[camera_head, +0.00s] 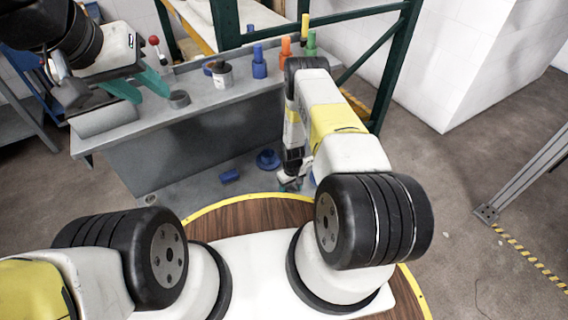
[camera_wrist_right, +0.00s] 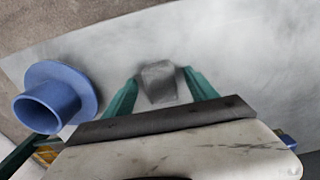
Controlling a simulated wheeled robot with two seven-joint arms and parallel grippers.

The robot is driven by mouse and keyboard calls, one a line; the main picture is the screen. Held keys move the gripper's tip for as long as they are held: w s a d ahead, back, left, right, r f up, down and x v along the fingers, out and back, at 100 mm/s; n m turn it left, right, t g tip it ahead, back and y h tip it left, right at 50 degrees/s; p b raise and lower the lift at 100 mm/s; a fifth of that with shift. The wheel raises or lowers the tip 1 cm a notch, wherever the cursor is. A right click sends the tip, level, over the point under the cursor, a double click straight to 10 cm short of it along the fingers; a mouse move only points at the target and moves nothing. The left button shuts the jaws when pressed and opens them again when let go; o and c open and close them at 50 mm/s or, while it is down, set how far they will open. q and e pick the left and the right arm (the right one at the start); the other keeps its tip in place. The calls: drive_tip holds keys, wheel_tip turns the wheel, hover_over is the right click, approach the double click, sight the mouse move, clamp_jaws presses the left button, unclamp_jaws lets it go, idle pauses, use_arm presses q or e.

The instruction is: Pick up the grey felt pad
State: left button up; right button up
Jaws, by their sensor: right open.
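A small grey block-like piece, which looks like the grey felt pad (camera_wrist_right: 158,82), lies on a pale grey surface in the right wrist view. My right gripper (camera_wrist_right: 161,76) is open, with its green fingers on either side of the pad. I cannot tell whether they touch it. In the head view my right gripper (camera_head: 290,183) is low in front of the bench, partly hidden by its own arm, and the pad cannot be made out there. My left gripper (camera_head: 139,87) is open and empty above the bench's left end.
A blue flanged part (camera_wrist_right: 55,97) lies left of the pad. Blue pieces (camera_head: 267,159) (camera_head: 230,175) lie on the low grey surface. A green frame (camera_head: 397,65) stands behind.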

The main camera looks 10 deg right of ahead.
sight(291, 190)
drive_tip(key=shift+f, duration=0.1)
drive_tip(key=c, duration=1.4)
drive_tip(key=shift+c, duration=0.2)
drive_tip(key=shift+r, duration=0.8)
drive_tip(key=shift+s+a+r, duration=0.1)
drive_tip(key=shift+s+r, duration=0.05)
drive_tip(key=shift+r, duration=0.4)
drive_tip(key=shift+s+a+r, duration=0.1)
drive_tip(key=shift+r, duration=0.4)
drive_tip(key=s+a, duration=0.3)
drive_tip(key=s, duration=0.3)
drive_tip(key=s+a+r, duration=0.1)
drive_tip(key=s+a, duration=0.3)
drive_tip(key=s, duration=0.3)
drive_tip(key=shift+s+a+r, duration=0.15)
drive_tip(key=shift+s+a, duration=0.1)
